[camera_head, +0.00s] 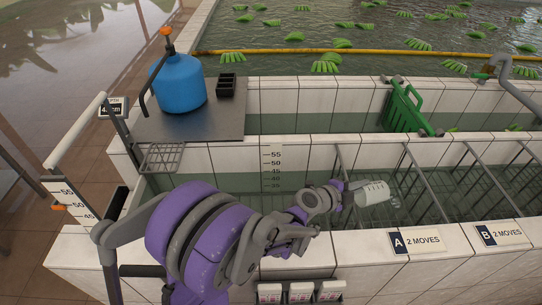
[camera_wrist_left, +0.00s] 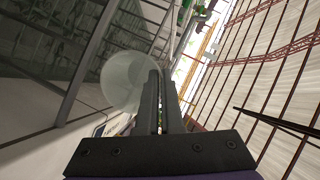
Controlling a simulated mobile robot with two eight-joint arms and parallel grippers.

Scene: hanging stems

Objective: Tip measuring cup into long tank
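My left gripper (camera_head: 350,190) is shut on the white measuring cup (camera_head: 373,192), which has dark marks on its side. The cup is held tilted above the long tiled tank (camera_head: 350,246), over the greenish water between wire dividers. A small pale, clear patch shows at the cup's lower right end; I cannot tell if it is water or part of the cup. In the left wrist view the cup (camera_wrist_left: 121,80) shows pale and round beside the two dark fingers (camera_wrist_left: 160,85). Its contents are hidden. My right gripper is not in view.
Wire dividers (camera_head: 425,183) stand in the tank. Plates A (camera_head: 415,242) and B (camera_head: 502,233) sit on the near rim. A blue jug (camera_head: 180,83) and black box (camera_head: 227,84) stand on a grey shelf. A green gate (camera_head: 403,108) and a pool of green bananas lie beyond.

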